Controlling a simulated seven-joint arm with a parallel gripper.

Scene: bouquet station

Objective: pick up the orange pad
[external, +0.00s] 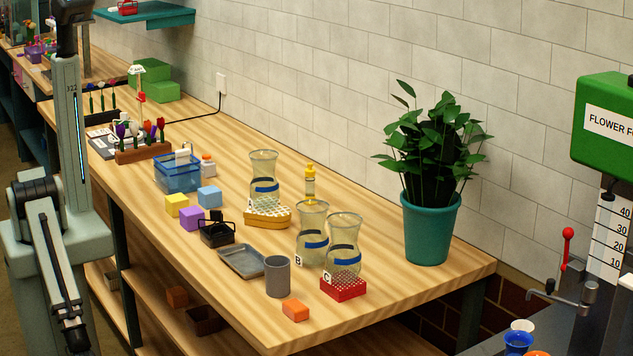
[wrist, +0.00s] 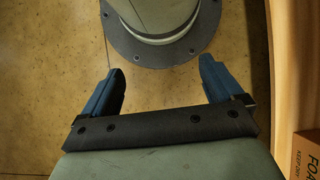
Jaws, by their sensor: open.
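A small orange block (external: 295,309), the only pad-like orange thing on the table, lies flat near the wooden table's front corner. It is in front of the grey cup (external: 277,276) and left of the red perforated block (external: 343,286). My gripper (wrist: 161,68) shows in the wrist view with its two blue fingers wide apart and nothing between them. It hangs over the floor beside my base, away from the orange block. The orange block is not in the wrist view. My arm is at the left of the external view; its fingertips cannot be made out there.
A grey tray (external: 242,261), black basket (external: 216,233) and yellow, purple and blue cubes stand farther left. Glass vases (external: 312,235) and a teal plant pot (external: 430,232) stand to the right. The wrist view shows a brown carton (wrist: 306,155) at lower right, beside the wooden edge.

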